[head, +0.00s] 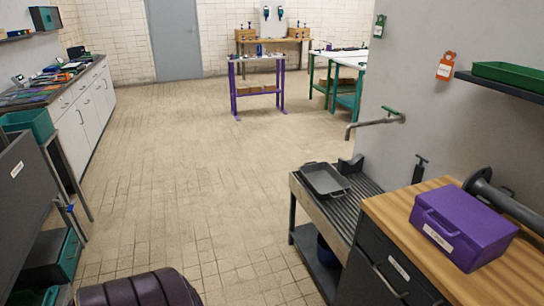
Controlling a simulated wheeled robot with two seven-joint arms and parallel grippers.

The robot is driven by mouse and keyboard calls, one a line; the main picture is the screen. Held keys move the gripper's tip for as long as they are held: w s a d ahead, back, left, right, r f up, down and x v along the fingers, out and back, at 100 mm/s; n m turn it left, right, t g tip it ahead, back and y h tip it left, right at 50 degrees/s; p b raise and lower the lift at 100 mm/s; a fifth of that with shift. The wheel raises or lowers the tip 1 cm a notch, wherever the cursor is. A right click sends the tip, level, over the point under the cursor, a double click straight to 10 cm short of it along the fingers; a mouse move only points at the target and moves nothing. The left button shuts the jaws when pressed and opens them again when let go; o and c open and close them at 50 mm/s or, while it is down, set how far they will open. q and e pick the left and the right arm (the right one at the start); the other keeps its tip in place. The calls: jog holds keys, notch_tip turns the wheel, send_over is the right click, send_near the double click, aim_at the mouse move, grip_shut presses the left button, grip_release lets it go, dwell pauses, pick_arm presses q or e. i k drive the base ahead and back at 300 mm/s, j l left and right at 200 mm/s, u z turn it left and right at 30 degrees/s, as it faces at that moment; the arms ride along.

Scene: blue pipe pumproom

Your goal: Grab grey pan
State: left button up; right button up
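A grey pan (325,180), shallow and rectangular with raised sides, sits on the slatted top of a low bench at the right of the head view. A dark piece stands just behind its right end; I cannot tell whether it is part of the pan. Neither of my grippers shows in the head view.
The slatted bench (370,197) adjoins a wood-topped cabinet (385,211) bearing a purple case (464,227). A tap (376,121) juts from the wall above the bench. A dark rounded seat (140,290) is at the bottom left. The tiled floor (190,180) between is clear.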

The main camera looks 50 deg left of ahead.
aim_at(324, 181)
jog(key=u, duration=1.35)
jog(key=i+j+z, duration=0.1)
jog(key=z, duration=0.3)
jog(key=i+j+z, duration=0.2)
jog(key=z, duration=0.2)
jog(key=i+j+z, duration=0.1)
jog(key=z, duration=0.3)
jog(key=i+j+z, duration=0.15)
jog(key=j, duration=0.35)
jog(key=i+j+z, duration=0.1)
jog(key=j, duration=0.45)
jog(key=i+j+z, duration=0.15)
jog(key=j, duration=0.35)
jog(key=i+j+z, duration=0.15)
jog(key=j, duration=0.4)
jog(key=i+j+z, duration=0.1)
jog(key=j, duration=0.45)
